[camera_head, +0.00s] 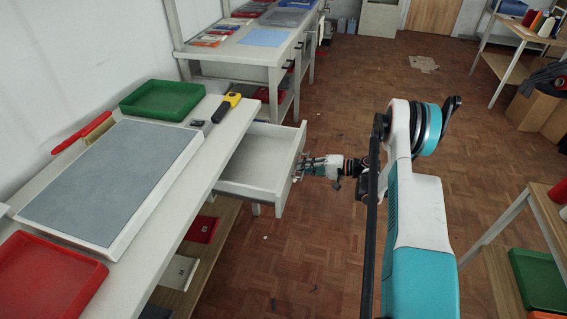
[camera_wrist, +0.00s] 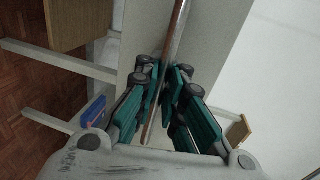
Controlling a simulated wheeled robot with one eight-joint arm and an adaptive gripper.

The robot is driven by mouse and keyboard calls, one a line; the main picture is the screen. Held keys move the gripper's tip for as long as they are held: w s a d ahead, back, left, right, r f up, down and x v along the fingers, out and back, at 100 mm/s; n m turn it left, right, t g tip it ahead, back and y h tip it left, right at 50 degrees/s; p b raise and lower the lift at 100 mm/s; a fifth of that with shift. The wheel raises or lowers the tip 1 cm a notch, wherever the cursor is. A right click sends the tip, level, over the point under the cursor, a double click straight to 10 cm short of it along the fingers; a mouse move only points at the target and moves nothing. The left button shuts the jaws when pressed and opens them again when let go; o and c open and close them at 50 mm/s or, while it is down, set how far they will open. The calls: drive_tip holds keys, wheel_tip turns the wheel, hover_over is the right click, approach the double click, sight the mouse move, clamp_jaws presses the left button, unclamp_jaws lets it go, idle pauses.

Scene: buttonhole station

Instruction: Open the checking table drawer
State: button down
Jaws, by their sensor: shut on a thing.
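The checking table (camera_head: 228,139) stands at the left in the head view. Its drawer (camera_head: 262,160) is pulled well out to the right and looks empty inside. My gripper (camera_head: 303,166) is at the outer face of the drawer front, its fingers shut on the drawer handle. In the wrist view the handle (camera_wrist: 176,35) is a thin brown metallic bar running between the teal finger pads of my gripper (camera_wrist: 163,92). The pale drawer front (camera_wrist: 215,50) lies behind the fingers. The part of the handle between the pads is partly hidden.
On the table are a grey mat (camera_head: 115,180), a green tray (camera_head: 162,99), a red tray (camera_head: 45,280) and a yellow-black tool (camera_head: 227,106). Another table (camera_head: 240,52) stands behind. A rack (camera_head: 530,225) is at the right. Open parquet floor (camera_head: 310,240) lies between.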

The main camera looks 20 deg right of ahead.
drive_tip(key=shift+f+v, duration=0.15)
drive_tip(key=shift+v, duration=0.7)
drive_tip(key=shift+f+v, duration=0.2)
drive_tip(key=shift+v, duration=0.7)
drive_tip(key=shift+f+v, duration=0.15)
drive_tip(key=shift+v, duration=0.7)
drive_tip(key=shift+d, duration=0.1)
drive_tip(key=c, duration=1.7)
unclamp_jaws()
drive_tip(key=v, duration=1.2)
drive_tip(key=shift+s, duration=0.1)
